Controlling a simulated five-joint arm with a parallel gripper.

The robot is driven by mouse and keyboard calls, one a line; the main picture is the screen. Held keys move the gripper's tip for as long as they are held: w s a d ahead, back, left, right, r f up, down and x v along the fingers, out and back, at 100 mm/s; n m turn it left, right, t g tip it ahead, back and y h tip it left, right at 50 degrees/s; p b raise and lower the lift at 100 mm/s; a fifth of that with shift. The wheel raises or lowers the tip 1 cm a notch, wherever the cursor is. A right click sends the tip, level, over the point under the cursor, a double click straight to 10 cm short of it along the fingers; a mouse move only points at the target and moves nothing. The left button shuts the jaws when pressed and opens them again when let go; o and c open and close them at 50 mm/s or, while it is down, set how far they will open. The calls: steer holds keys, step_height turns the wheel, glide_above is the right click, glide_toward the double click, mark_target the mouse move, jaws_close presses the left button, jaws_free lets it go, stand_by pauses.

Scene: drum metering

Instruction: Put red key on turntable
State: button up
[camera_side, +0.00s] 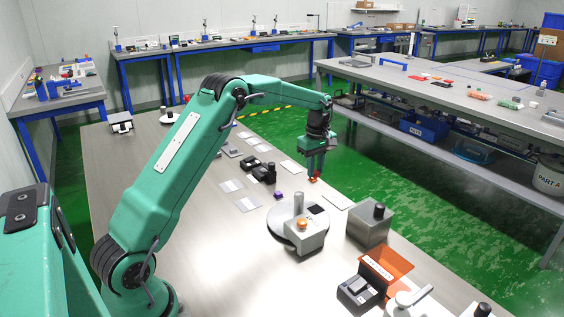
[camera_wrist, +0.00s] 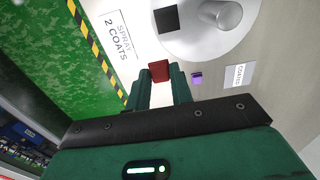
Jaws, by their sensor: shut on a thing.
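The red key (camera_wrist: 158,71) is a small red block between my two fingertips; it also shows at the tip of my gripper in the side view (camera_side: 314,179). My gripper (camera_wrist: 161,88) is shut on it, and it appears held above the bench. The turntable (camera_side: 280,226) is a light grey round disc with an upright grey post and a black square on it. In the wrist view the turntable (camera_wrist: 222,48) lies just beyond the key. In the side view it stands in front of and left of my gripper.
A small purple block (camera_side: 278,195) lies beside the turntable. A grey box with an orange button (camera_side: 305,240) stands at its front edge. A grey box with a black knob (camera_side: 369,225) stands right. A "SPRAY 2 COATS" card (camera_wrist: 117,35) lies near the bench edge.

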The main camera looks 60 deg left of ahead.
steer(key=shift+d+r, duration=0.1)
steer(key=shift+d, duration=0.35)
steer(key=s+d+r, duration=0.1)
steer(key=s+d, duration=0.2)
steer(key=d, duration=0.4)
steer(key=s+d+r, duration=0.1)
steer(key=s+d, duration=0.2)
steer(key=d, duration=0.4)
glide_above(316, 210)
step_height(316, 210, down, 7)
steer(key=shift+f, duration=0.1)
steer(key=shift+f, duration=0.1)
steer(key=shift+f, duration=1.85)
steer(key=shift+f, duration=0.25)
